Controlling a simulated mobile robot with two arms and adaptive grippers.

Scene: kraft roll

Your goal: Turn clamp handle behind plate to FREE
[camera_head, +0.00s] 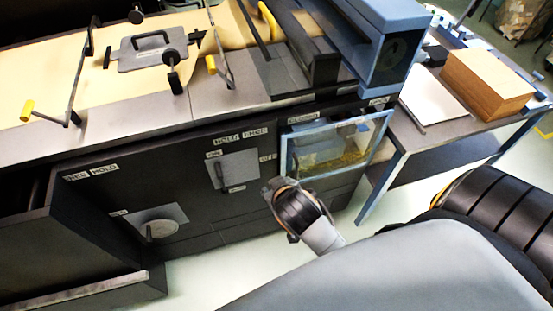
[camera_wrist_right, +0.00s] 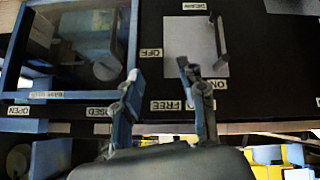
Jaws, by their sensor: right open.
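A grey square plate (camera_head: 237,167) is on the dark cabinet front under a label that seems to read HOLD FREE. It also shows upside down in the right wrist view (camera_wrist_right: 188,45), with labels FREE, ON and OFF around it. A dark bar handle (camera_wrist_right: 219,42) stands at one side of the plate. No separate clamp handle can be made out; whatever is behind the plate is hidden. My right gripper (camera_wrist_right: 158,70) is open and empty in front of the cabinet; in the head view (camera_head: 282,190) it is low and right of the plate. My left gripper is not in view.
A blue-framed window (camera_head: 337,146) is right of the plate, close to my right gripper. A round knob plate (camera_head: 160,222) is lower left. An open drawer-like box (camera_head: 95,235) juts out at left. A side table (camera_head: 440,127) holds a cardboard-coloured block (camera_head: 487,84).

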